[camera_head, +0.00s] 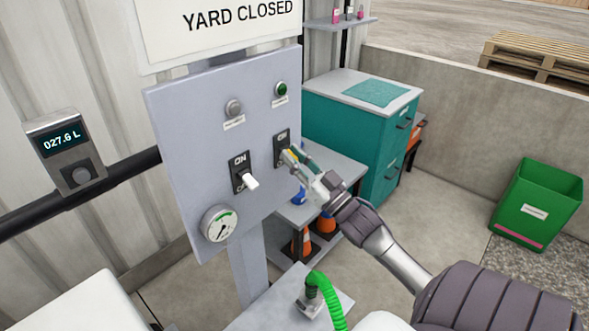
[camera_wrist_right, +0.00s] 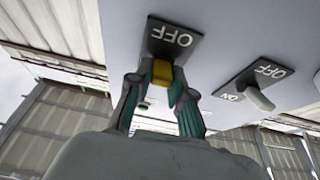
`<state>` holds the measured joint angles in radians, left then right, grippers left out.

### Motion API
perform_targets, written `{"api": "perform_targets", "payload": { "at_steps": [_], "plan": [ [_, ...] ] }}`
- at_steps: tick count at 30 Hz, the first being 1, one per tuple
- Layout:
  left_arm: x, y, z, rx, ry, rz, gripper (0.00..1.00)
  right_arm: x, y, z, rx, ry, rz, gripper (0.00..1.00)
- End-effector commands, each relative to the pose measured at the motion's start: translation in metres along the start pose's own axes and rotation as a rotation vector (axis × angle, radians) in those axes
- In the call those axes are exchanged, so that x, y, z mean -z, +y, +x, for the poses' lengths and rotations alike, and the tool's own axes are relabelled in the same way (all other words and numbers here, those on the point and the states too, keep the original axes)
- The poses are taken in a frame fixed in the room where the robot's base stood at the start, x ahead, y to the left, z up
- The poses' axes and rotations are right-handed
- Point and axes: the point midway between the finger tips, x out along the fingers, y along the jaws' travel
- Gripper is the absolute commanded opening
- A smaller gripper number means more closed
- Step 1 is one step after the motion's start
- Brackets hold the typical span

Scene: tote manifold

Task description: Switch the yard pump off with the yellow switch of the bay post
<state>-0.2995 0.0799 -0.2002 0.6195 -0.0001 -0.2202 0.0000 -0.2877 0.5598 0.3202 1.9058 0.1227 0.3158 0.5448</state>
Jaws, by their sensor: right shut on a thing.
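The yellow switch (camera_head: 291,154) is on a dark plate in the right part of the bay post's grey panel (camera_head: 185,130). My right gripper (camera_head: 296,158) is at this plate, with its fingers over the switch. In the right wrist view my right gripper (camera_wrist_right: 160,92) is shut on the yellow switch lever (camera_wrist_right: 162,72), one finger on each side. The word OFF on the dark plate (camera_wrist_right: 178,40) shows just beyond the lever. The fingers hide the plate's other end, and I cannot tell which way the lever is set. My left gripper is not in view.
A white switch (camera_head: 251,181) marked ON at its top sits left of the yellow one. Above are a grey lamp (camera_head: 234,107) and a green lamp (camera_head: 281,89); a gauge (camera_head: 220,224) is below. A meter (camera_head: 60,140) reads 027.6 L. A teal cabinet (camera_head: 340,110) stands behind.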

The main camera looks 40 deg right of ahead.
Motion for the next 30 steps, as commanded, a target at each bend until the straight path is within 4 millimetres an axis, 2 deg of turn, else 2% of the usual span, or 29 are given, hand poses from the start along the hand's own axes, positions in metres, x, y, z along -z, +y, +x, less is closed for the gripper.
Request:
{"api": "perform_targets", "payload": {
  "at_steps": [1,6,21,22,24,26,30],
  "plan": [
    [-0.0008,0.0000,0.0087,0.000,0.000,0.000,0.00,-0.0057,-0.0001,-0.0022,-0.001,0.017,0.002,0.00],
    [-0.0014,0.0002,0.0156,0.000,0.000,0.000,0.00,-0.0055,0.0000,-0.0018,-0.001,0.057,0.001,0.00],
    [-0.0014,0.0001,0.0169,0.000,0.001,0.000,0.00,-0.0040,0.0000,-0.0009,-0.001,0.072,0.002,0.00],
    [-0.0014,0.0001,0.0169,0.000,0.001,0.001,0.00,-0.0040,-0.0001,-0.0009,-0.001,0.072,0.002,0.24],
    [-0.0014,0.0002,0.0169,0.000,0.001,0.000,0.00,-0.0039,0.0000,-0.0009,-0.001,0.072,0.002,0.36],
    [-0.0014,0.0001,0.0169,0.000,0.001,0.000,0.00,-0.0038,0.0000,-0.0008,-0.001,0.072,0.002,0.46],
    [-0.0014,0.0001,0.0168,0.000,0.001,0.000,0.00,-0.0033,0.0001,-0.0007,-0.001,0.073,0.001,0.46]
  ]
}}
